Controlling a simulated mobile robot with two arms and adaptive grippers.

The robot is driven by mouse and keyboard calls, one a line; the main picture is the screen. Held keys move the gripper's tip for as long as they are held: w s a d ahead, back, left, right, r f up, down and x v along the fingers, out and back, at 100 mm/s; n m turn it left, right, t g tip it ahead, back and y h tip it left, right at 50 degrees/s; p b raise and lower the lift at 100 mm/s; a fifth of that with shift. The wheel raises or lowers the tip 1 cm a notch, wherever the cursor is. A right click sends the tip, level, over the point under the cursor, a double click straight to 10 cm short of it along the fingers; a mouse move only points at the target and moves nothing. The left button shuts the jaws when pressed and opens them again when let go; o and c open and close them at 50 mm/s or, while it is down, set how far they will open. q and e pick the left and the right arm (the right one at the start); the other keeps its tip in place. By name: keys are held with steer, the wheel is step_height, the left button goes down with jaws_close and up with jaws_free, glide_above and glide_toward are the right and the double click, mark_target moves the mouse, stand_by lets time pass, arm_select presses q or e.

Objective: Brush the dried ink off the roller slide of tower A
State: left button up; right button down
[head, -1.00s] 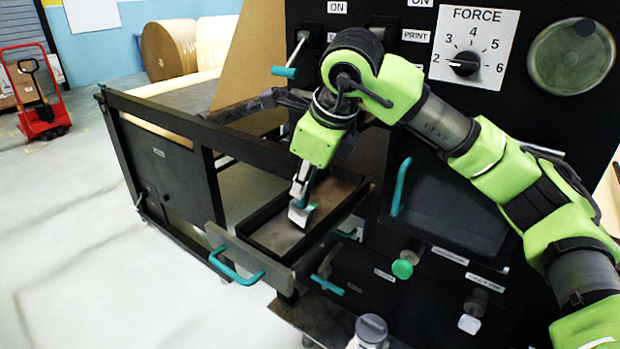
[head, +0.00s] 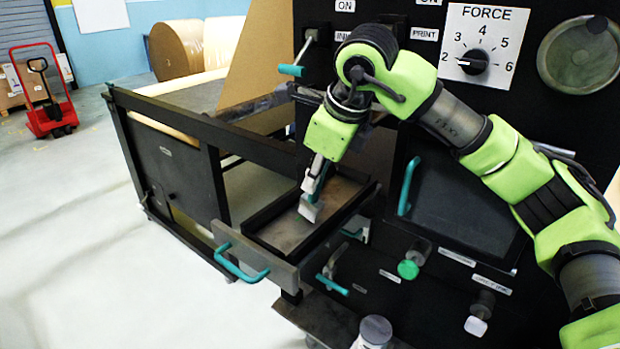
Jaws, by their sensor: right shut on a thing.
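The roller slide of tower A (head: 290,228) is pulled out of the machine front as a shallow black-rimmed tray with a teal handle (head: 238,268) at its near end. Its floor looks grey-brown; I cannot make out single ink spots. My right gripper (head: 318,184) is over the tray, pointing down, and is shut on a brush (head: 310,210) with a teal handle and a pale head. The brush head is at or just above the tray floor; I cannot tell if it touches. My left gripper is out of view.
The machine's black front (head: 440,200) stands behind and right, with a force dial (head: 478,62), a green knob (head: 408,269) and teal handles. A lidded jar (head: 375,332) stands below. A red pallet truck (head: 50,115) is far left. The floor at left is clear.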

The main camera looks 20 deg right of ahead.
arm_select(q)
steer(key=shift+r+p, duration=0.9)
arm_select(e)
steer(key=w+d, duration=0.4)
steer(key=d, duration=0.1)
steer(key=shift+w+d, duration=0.2)
steer(key=shift+d, duration=0.05)
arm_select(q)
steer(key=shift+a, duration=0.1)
arm_select(e)
steer(key=shift+r, duration=0.1)
